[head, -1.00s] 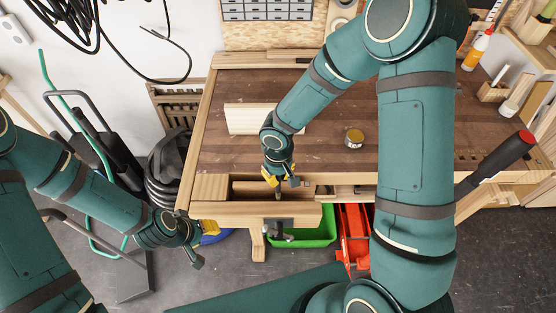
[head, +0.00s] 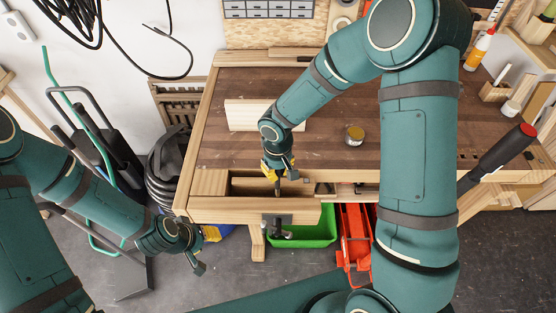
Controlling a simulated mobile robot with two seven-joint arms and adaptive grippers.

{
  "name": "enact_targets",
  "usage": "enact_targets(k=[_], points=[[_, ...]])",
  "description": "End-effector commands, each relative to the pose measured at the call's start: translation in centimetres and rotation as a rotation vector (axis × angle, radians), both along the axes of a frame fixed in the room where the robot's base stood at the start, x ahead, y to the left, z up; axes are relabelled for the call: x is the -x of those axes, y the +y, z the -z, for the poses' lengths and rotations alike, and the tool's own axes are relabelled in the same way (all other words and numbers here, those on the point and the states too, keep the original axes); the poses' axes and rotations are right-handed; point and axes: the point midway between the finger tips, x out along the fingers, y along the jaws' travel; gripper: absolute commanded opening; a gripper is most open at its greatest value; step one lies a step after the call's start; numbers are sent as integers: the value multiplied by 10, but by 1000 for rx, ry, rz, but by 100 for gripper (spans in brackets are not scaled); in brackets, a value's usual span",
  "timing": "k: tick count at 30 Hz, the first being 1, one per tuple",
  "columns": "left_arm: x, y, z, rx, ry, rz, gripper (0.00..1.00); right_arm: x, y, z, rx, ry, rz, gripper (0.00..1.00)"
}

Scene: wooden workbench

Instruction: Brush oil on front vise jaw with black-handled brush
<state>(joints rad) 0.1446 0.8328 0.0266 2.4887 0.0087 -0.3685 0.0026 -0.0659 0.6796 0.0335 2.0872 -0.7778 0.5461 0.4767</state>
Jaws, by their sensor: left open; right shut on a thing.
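The front vise jaw (head: 232,210) is the pale wooden beam along the bench's front left, with a dark metal bracket on its front face. An open gap (head: 246,187) lies between it and the bench. My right gripper (head: 275,174) is over this gap, shut on the brush (head: 278,188), whose small dark lower part points down into the gap. Most of the brush is hidden by the gripper, and I cannot tell whether its tip touches the jaw. My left gripper (head: 212,236) is open and empty, off the bench to the left of the jaw.
An open can (head: 354,135) stands on the bench (head: 330,160). A pale board (head: 245,116) lies behind my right gripper. A green bin (head: 310,235) and a red tool (head: 353,240) are below the front edge. A cup (head: 510,108) stands at the far right.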

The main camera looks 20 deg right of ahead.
Motion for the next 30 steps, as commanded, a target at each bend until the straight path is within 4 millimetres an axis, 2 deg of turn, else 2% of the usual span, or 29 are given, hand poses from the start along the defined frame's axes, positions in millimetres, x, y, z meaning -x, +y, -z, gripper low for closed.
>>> enact_targets(k=[3, 21, 30], points=[[1, 1, -13, 2, 2, -1, 42, -2, 1, -19, -1, -2, -2, 0], [1, 2, -50, 6, 1, 3, 42, -9, 3, -72, 0, -1, 1, 0], [1, 2, -53, 7, 2, 4, 42, -9, 3, -77, -1, 0, 0, 0]])
